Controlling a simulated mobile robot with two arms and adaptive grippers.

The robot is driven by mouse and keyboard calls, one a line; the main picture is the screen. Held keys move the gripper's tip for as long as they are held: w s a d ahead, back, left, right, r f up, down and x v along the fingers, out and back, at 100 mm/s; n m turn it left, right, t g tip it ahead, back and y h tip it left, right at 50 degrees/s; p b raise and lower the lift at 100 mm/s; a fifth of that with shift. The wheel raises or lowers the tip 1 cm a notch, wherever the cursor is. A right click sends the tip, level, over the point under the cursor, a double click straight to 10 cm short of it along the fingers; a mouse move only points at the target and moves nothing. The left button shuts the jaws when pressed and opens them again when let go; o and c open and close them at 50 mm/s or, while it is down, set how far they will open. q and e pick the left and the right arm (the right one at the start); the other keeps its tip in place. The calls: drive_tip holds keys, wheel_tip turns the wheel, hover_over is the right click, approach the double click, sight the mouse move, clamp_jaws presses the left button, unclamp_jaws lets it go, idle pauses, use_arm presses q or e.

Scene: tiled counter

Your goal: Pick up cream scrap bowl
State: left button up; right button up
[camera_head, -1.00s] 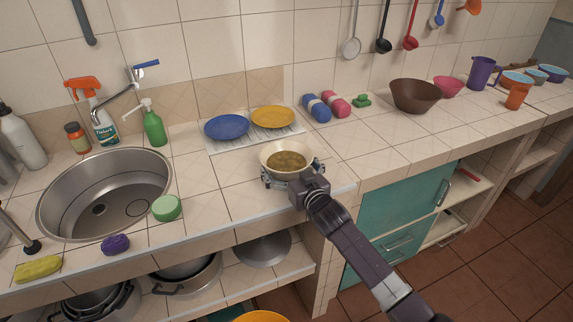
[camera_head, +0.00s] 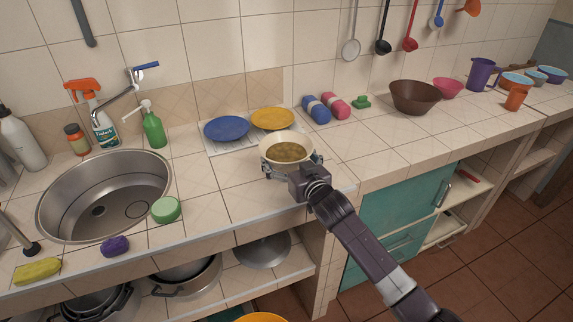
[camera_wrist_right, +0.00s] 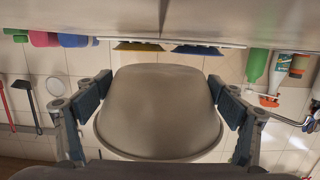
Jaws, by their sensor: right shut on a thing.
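The cream scrap bowl (camera_head: 270,160), with brownish contents, is near the counter's front edge, in front of the plates. My right gripper (camera_head: 290,171) is shut on it, with fingers on opposite sides of its wall. In the right wrist view the bowl (camera_wrist_right: 160,105) fills the middle, between the two fingers of the gripper (camera_wrist_right: 160,120). It looks upright and slightly raised above the tiles; a gap below it is hard to see.
A blue plate (camera_head: 227,128) and a yellow plate (camera_head: 272,118) lie on a white rack just behind the bowl. A brown bowl (camera_head: 414,98) stands right. Tiles right of the bowl are clear.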

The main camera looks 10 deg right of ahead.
sight(286, 161)
wheel_tip(286, 161, up, 17)
drive_tip(key=shift+f+b, duration=0.2)
drive_tip(key=shift+b, duration=0.2)
